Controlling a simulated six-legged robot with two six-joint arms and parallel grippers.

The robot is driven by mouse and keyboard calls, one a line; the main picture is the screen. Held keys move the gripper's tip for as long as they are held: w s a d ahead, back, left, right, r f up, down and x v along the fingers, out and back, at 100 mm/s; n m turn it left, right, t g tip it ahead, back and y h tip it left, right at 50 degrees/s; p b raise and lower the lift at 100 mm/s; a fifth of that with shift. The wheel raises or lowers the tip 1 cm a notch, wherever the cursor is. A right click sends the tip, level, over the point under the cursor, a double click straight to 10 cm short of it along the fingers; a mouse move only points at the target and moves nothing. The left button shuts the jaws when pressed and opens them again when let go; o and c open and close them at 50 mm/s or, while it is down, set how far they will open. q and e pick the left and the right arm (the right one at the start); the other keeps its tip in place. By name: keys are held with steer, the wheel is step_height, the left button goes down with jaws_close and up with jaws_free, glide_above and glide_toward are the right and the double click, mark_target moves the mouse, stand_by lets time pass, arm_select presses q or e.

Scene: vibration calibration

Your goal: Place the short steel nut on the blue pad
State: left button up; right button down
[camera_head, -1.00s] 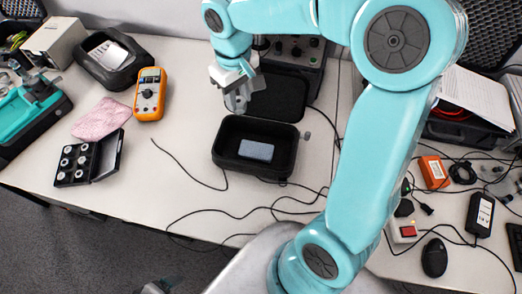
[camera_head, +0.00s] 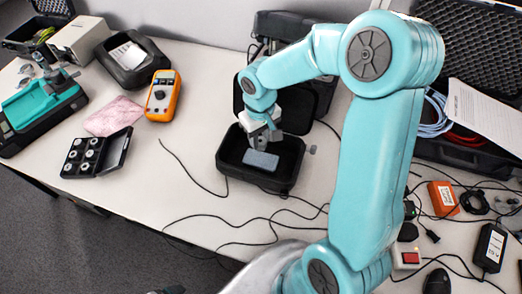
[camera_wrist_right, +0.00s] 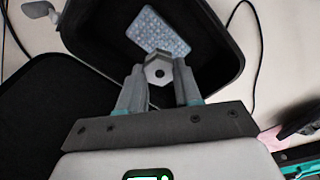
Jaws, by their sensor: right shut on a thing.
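The blue pad (camera_head: 260,160) lies inside an open black case (camera_head: 227,172) on the white table. In the right wrist view the speckled blue pad (camera_wrist_right: 158,30) is just beyond my fingertips. My right gripper (camera_head: 266,138) hangs over the case, close to the pad's far edge. In the right wrist view my gripper (camera_wrist_right: 158,76) is shut on the short steel nut (camera_wrist_right: 158,66), a grey hexagon with a dark hole. The nut appears above the case floor beside the pad; its exact height is unclear. My left gripper is not clearly in view.
A nut box (camera_head: 96,153), pink cloth (camera_head: 113,115) and orange multimeter (camera_head: 162,95) stand to the left. Black cables cross the table in front of the case. An orange box (camera_head: 443,197) and a mouse (camera_head: 437,281) are at the right.

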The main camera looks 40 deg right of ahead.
step_height(320, 180, down, 6)
steer(key=shift+r, duration=0.1)
steer(key=shift+f, duration=0.4)
steer(key=shift+b, duration=0.4)
steer(key=c, duration=0.8)
jaws_free()
steer(key=shift+f, duration=0.1)
